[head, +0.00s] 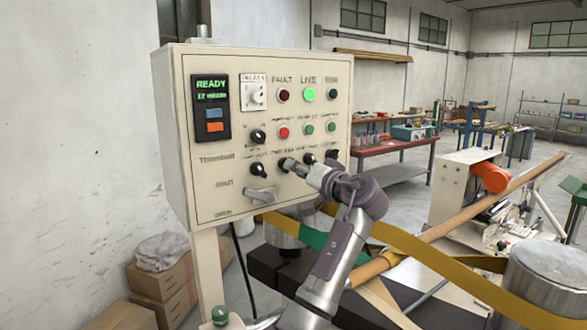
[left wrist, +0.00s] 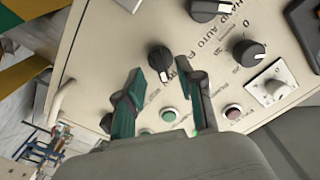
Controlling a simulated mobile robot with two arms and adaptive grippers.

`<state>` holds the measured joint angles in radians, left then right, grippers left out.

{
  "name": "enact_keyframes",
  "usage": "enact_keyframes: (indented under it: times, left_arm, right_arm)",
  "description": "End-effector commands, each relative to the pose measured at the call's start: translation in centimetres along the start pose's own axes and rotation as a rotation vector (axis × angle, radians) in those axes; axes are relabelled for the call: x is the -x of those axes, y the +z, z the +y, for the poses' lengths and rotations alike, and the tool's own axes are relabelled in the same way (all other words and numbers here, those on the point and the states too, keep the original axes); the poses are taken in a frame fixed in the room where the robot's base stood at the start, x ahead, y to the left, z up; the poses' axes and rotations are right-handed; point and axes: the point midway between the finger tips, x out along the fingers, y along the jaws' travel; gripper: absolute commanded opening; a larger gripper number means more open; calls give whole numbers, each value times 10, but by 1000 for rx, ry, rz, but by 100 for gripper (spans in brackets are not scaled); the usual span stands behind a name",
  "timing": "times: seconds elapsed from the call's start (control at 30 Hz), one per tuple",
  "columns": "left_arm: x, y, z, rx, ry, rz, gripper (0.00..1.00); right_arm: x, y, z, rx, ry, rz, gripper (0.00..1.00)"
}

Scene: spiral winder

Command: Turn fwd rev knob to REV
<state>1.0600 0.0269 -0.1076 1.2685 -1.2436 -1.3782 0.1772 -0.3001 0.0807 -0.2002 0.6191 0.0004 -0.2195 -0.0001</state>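The control panel (head: 205,170) stands upright in the head view, with rows of dark knobs and coloured buttons. My left gripper (head: 297,166) is close to its lower knob row and hides part of it. In the left wrist view the gripper (left wrist: 163,98) is open, its two green fingers apart and empty. A black knob (left wrist: 160,62) with a white pointer line lies just beyond the gap between the fingertips, apparently untouched. This looks like the fwd rev knob, but its label is partly hidden. Another knob (left wrist: 211,9) is beside lettering reading HAND AUTO. My right gripper is out of view.
A silver handle (head: 261,194) sticks out low on the panel. A yellow band (head: 430,270) and a metal drum (head: 545,275) are at the right. Cardboard boxes (head: 165,280) stand lower left.

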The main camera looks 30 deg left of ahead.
Motion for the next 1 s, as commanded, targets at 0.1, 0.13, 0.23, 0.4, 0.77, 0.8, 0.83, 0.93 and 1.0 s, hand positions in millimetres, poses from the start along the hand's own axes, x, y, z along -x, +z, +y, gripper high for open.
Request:
enact_keyframes:
  times: [0.1,0.13,0.23,0.4,0.77,0.8,0.83,0.93,1.0]
  left_arm:
    - [28,0,1,3,4,2,38]
    - [35,0,1,2,4,2,38]
    - [56,0,1,2,4,2,38]
    - [82,0,0,1,1,2,38]
    - [96,0,0,1,-1,1,38]
    - [96,0,0,1,-1,1,38]
    - [96,0,0,1,-1,1,38]
    - [95,0,0,1,-1,1,38]
    - [95,0,0,1,-1,1,38]
  right_arm:
    - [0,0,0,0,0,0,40]
    - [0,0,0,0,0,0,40]
    - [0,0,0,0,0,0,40]
    - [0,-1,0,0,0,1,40]
    - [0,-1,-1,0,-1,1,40]
    - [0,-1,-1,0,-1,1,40]
    - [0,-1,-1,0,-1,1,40]
    - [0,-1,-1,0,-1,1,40]
    - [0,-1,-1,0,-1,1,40]
